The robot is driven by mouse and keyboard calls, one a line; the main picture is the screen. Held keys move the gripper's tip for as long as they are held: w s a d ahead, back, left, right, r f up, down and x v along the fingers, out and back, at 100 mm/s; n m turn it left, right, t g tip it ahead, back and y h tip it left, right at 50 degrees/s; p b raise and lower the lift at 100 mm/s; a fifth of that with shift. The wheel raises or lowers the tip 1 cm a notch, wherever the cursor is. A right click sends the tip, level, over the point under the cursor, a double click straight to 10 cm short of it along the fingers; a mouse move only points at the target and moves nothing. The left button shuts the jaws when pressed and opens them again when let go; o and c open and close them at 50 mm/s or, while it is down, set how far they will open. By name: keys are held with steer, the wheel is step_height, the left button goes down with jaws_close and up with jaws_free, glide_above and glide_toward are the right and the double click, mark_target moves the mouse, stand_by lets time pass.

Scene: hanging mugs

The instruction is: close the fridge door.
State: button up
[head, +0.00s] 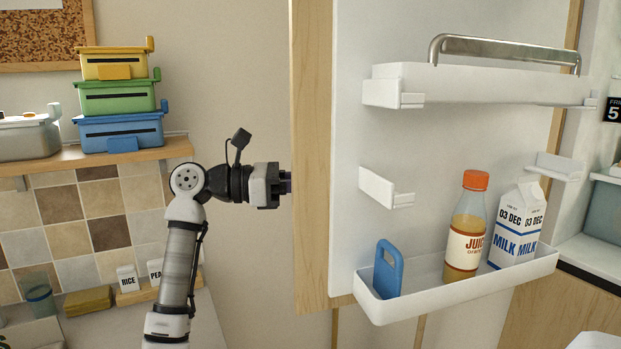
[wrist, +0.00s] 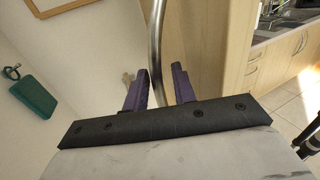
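The fridge door (head: 345,150) stands open, its white inside facing the head camera and its wood-edged side at the left. My gripper (head: 286,183) is at the door's left edge, its fingertips hidden behind the door in the head view. In the wrist view the door's wooden face (wrist: 210,45) is at upper centre. A curved metal handle (wrist: 156,45) runs down between the two purple fingers of my gripper (wrist: 160,72). The fingers are apart, with a visible gap beside the handle, so it is between them but not clamped.
Door shelves hold a juice bottle (head: 466,230), a milk carton (head: 518,225) and a blue item (head: 388,270). Stacked bins (head: 118,98) stand on a wall shelf (head: 70,158) at left. Wooden cabinets (wrist: 285,60) show at right in the wrist view.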

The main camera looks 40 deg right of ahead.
jaws_close()
stand_by(0.4)
